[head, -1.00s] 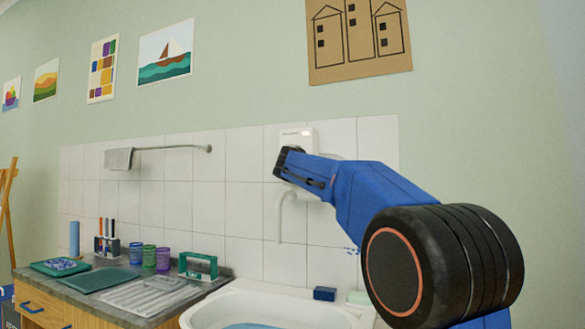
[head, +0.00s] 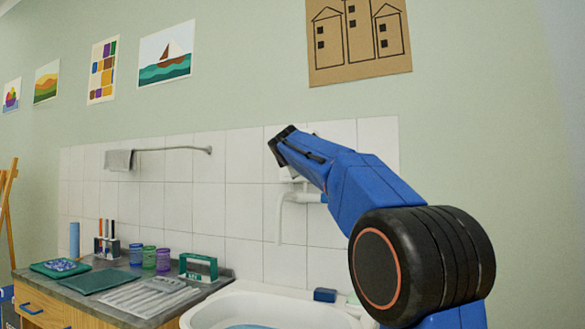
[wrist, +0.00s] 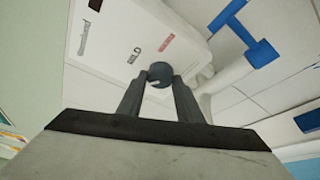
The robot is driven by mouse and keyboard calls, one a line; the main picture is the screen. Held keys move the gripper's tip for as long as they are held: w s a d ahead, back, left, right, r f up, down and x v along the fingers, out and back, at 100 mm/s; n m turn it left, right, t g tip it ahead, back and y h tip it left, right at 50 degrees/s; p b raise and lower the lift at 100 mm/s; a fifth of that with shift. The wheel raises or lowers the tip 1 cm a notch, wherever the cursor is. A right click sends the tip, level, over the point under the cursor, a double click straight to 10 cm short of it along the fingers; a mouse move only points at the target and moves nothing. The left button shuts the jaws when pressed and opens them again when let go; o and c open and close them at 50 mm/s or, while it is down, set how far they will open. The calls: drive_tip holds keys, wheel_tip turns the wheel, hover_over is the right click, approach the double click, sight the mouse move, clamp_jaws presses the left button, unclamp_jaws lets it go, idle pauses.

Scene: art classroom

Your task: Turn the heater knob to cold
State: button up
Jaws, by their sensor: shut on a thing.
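The heater is a white box (wrist: 100,30) on the tiled wall, close in the wrist view. It bears a dark label that seems to read MILD and a red label too small to read surely. Its dark round knob (wrist: 160,74) sits between my gripper's fingertips (wrist: 160,82), which are shut on it. A small pale mark shows on the knob, but its setting is unclear. In the head view my gripper (head: 280,138) is in front of the heater, and my blue arm hides nearly all of it and the knob.
A white pipe with a spout (head: 281,215) hangs below the heater over the white sink (head: 240,295). A blue block (head: 325,294) lies on the sink's rim. The counter at left holds jars (head: 149,256), trays and a brush holder. A towel rail (head: 180,149) is on the wall.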

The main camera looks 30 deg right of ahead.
drive_tip(key=shift+n+g, duration=0.3)
drive_tip(key=shift+n, duration=0.1)
idle(0.4)
drive_tip(key=o, duration=1)
drive_tip(key=shift+o, duration=0.2)
drive_tip(key=v, duration=1.7)
drive_tip(key=shift+s+a, duration=0.1)
drive_tip(key=shift+a, duration=0.05)
